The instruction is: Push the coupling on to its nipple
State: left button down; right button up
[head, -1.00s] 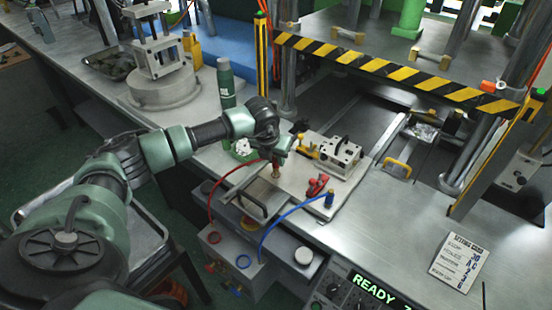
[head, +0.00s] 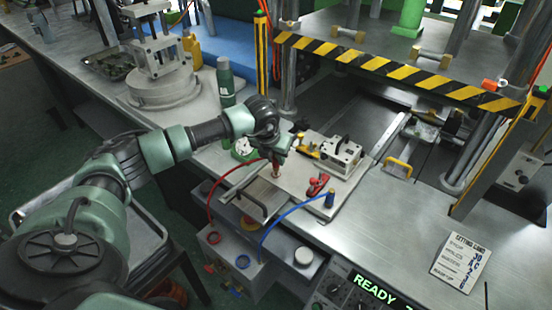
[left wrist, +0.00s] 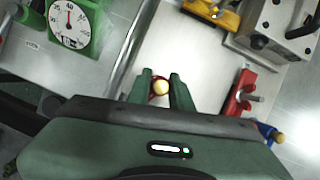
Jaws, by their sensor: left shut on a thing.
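The coupling (left wrist: 160,87) is a round brass-coloured piece with a red ring, held between the two fingers of my left gripper (left wrist: 161,92). In the head view the coupling (head: 276,170) hangs below my left gripper (head: 277,158), over the pale plate (head: 297,180) at the bench edge. A red hose (head: 224,190) runs from near the gripper down to the grey box. I cannot make out the nipple or tell whether the coupling touches it. My right gripper is not in view.
A metal block with a black handle (head: 342,152) and a red clamp (head: 318,184) stand right of the gripper. A blue hose end (head: 330,198) is at the plate's front corner. A green dial gauge (head: 243,149) stands left. Bare bench lies right.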

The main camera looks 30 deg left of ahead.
aim_at(274, 160)
pick_arm(q)
jog(key=shift+f, duration=0.15)
jog(key=shift+f+b, duration=0.3)
jog(key=shift+b, duration=0.1)
jog(key=shift+f+b, duration=0.65)
jog(key=shift+f, duration=0.1)
jog(key=c, duration=1.2)
grip_release()
jog(key=shift+r, duration=0.1)
jog(key=b+v, duration=0.2)
jog(key=v, duration=0.5)
jog(key=shift+s+r, duration=0.15)
jog(key=shift+r, duration=0.15)
jog(key=shift+f, duration=0.1)
